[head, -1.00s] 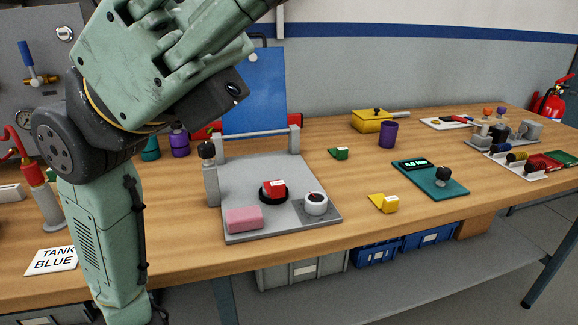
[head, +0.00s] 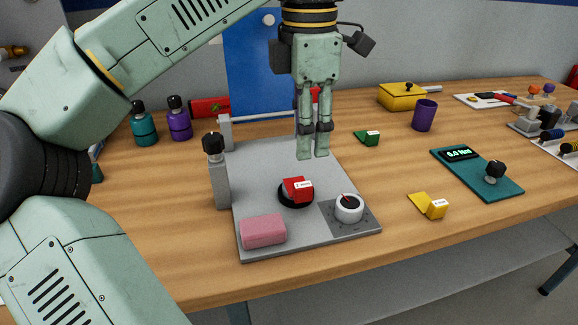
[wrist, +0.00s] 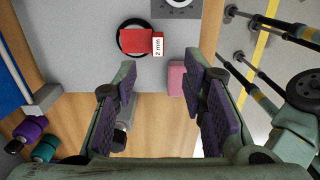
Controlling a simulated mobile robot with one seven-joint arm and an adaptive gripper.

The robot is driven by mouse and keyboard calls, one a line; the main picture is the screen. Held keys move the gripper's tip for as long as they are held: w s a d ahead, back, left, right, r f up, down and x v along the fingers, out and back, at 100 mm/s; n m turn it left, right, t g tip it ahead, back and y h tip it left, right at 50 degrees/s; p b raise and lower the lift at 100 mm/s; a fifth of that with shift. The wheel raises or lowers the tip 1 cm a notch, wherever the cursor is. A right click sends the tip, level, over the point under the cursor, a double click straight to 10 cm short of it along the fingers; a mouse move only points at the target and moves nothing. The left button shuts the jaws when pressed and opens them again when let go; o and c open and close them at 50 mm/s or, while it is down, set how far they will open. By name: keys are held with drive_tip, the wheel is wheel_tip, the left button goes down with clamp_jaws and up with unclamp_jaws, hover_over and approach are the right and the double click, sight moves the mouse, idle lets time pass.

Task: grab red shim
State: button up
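The red shim (head: 297,187), a small wedge-like block with a white label, lies on a round black pad on the grey plate (head: 270,165). In the wrist view the red shim (wrist: 138,41) shows beyond the fingertips, and its label reads "2 mm". My gripper (head: 313,155) points down over the back part of the plate, behind and above the shim, not touching it. In the wrist view my gripper (wrist: 165,75) has its two purple-padded fingers wide apart with nothing between them.
The plate also bears a pink block (head: 263,231), a white dial (head: 349,207) and a bar on posts (head: 222,184) at its back. Green (head: 368,138) and yellow (head: 430,206) labelled blocks lie to the right. A teal device (head: 476,172) stands further right.

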sight(303, 185)
drive_tip(key=shift+w+a+f, duration=0.25)
drive_tip(key=shift+w+f, duration=0.15)
drive_tip(key=shift+f, duration=0.15)
drive_tip(key=f, duration=0.3)
drive_tip(key=shift+s+d+f, duration=0.1)
drive_tip(key=shift+s+f, duration=0.1)
drive_tip(key=shift+f, duration=0.1)
drive_tip(key=shift+s+d+f+p, duration=0.1)
drive_tip(key=shift+f+p, duration=0.45)
drive_tip(key=shift+f, duration=2.45)
drive_tip(key=shift+c, duration=0.4)
clamp_jaws()
